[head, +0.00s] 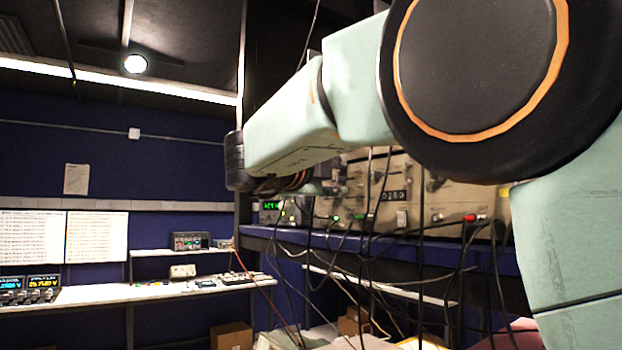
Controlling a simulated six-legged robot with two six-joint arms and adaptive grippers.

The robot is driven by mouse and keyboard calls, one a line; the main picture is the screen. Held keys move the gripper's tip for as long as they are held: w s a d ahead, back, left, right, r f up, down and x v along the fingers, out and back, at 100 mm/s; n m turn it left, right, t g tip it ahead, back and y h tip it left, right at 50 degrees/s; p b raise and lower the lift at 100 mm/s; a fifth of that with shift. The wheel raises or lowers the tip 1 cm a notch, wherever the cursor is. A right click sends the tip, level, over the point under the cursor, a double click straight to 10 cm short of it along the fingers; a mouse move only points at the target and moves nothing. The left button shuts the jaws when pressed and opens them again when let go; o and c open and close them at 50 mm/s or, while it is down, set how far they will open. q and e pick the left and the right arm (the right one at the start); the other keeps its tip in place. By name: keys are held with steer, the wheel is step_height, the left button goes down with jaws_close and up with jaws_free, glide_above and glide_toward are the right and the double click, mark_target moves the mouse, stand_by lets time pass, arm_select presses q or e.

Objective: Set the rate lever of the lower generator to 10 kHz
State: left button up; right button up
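A rack of beige instrument panels (455,203) stands on the shelf at the right, partly hidden behind my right arm. I cannot tell which unit is the lower generator, and no rate lever can be made out. My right arm crosses in front from the right. My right gripper (298,187) is at its far end, small and dark in front of the panels' left part. I cannot tell whether its fingers are open or shut, or whether it touches anything. My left gripper is not in view.
Many black cables (420,250) hang in front of the blue shelf edge (390,252). A white bench (150,293) at the left carries meters (28,288) and small boards. A cardboard box (231,336) stands below it. Open space lies in front of the bench.

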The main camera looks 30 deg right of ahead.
steer(key=shift+s+r, duration=0.15)
steer(key=shift+s, duration=0.25)
steer(key=shift+c, duration=0.9)
steer(key=shift+w+f, duration=0.25)
steer(key=shift+w, duration=0.35)
steer(key=shift+w+f, duration=0.25)
steer(key=shift+w, duration=0.35)
jaws_close()
steer(key=shift+s+r, duration=0.2)
steer(key=shift+s, duration=0.35)
steer(key=shift+s+r, duration=0.15)
steer(key=shift+s, duration=0.35)
steer(key=shift+s+d+f+b, duration=0.1)
steer(key=shift+s+f+b, duration=0.1)
steer(key=shift+s+b, duration=0.65)
steer(key=shift+w, duration=0.35)
steer(key=shift+o, duration=0.9)
jaws_free()
steer(key=shift+s+r, duration=0.1)
steer(key=shift+s, duration=0.3)
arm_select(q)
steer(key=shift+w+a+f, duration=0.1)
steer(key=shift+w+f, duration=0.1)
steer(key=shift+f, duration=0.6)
arm_select(e)
steer(key=shift+w, duration=0.35)
